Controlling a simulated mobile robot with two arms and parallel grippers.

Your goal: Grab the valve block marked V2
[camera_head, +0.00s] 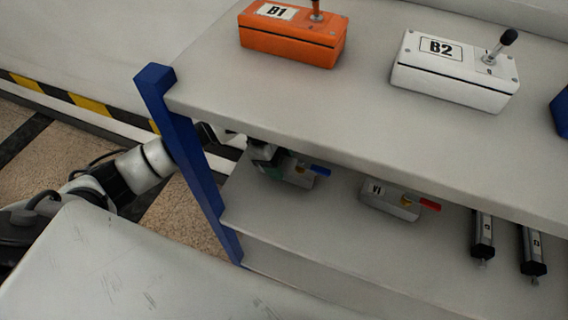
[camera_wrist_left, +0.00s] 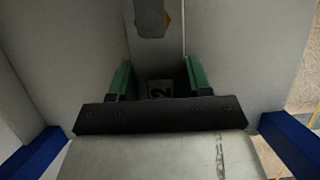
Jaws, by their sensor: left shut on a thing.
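The valve block V2 (camera_head: 300,176) is a grey block with a blue lever, on the lower shelf under the overhanging top in the head view. My left gripper (camera_head: 268,164) reaches in from the left and is shut on it, hiding its left part. My right gripper is not in view.
A similar block marked V1 (camera_head: 388,198) with a red lever stands to the right on the lower shelf (camera_head: 330,235). Two dark cylinders (camera_head: 483,236) lie farther right. Boxes B1 (camera_head: 290,42) and B2 (camera_head: 450,75) stand on the top. A blue post (camera_head: 185,155) is close to my arm.

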